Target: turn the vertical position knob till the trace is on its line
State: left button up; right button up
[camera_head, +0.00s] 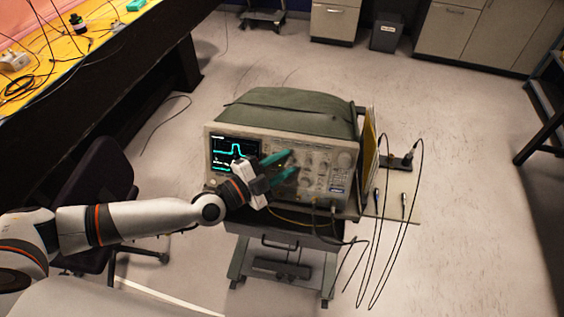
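The oscilloscope (345,141) stands on a small wheeled cart in the middle of the head view, its front panel facing me. Its dark screen (235,148) shows a cyan trace with a raised pulse, and more cyan marks lower down. My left gripper (289,166) is in front of the panel, just right of the screen. Its two teal fingers are spread apart and point right toward the knobs. The gripper covers part of the panel, so I cannot tell which knob is the vertical position knob or whether a finger touches one. My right gripper is not in view.
Cables (377,240) hang off the cart's right side, with probes on its side shelf (398,204). A dark chair (105,185) stands left, below a yellow-topped bench (60,60). A green-grey bag (290,112) lies on the oscilloscope. Floor to the right is clear.

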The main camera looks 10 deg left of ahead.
pick_arm(q)
grip_shut()
jog(key=shift+d+f+n, duration=0.1)
jog(key=shift+n, duration=0.2)
jog(key=n+t, duration=0.1)
jog(key=n+t+y, duration=0.1)
jog(key=n, duration=0.1)
jog(key=shift+s+d+f+t, duration=0.15)
jog(key=shift+f+t, duration=0.05)
jog(key=shift+t, duration=0.1)
jog(key=n+t+y, duration=0.1)
jog(key=n+t, duration=0.1)
jog(key=n, duration=0.1)
jog(key=shift+d+f+n+y+p, duration=0.15)
jog(key=shift+n+y+p, duration=0.15)
jog(key=shift+y+p, duration=0.1)
jog(key=n+t+y, duration=0.1)
jog(key=n+y, duration=0.1)
jog(key=n+t+y, duration=0.1)
jog(key=n+t, duration=0.1)
jog(key=n, duration=0.1)
jog(key=shift+s+d+f+y, duration=0.1)
jog(key=shift+d+y, duration=0.1)
jog(key=shift+y, duration=0.2)
jog(key=shift+d+n+t+y+b, duration=0.15)
jog(key=shift+n+t+y+b, duration=0.3)
jog(key=shift+n+y, duration=1.55)
jog(key=shift+n, duration=0.7)
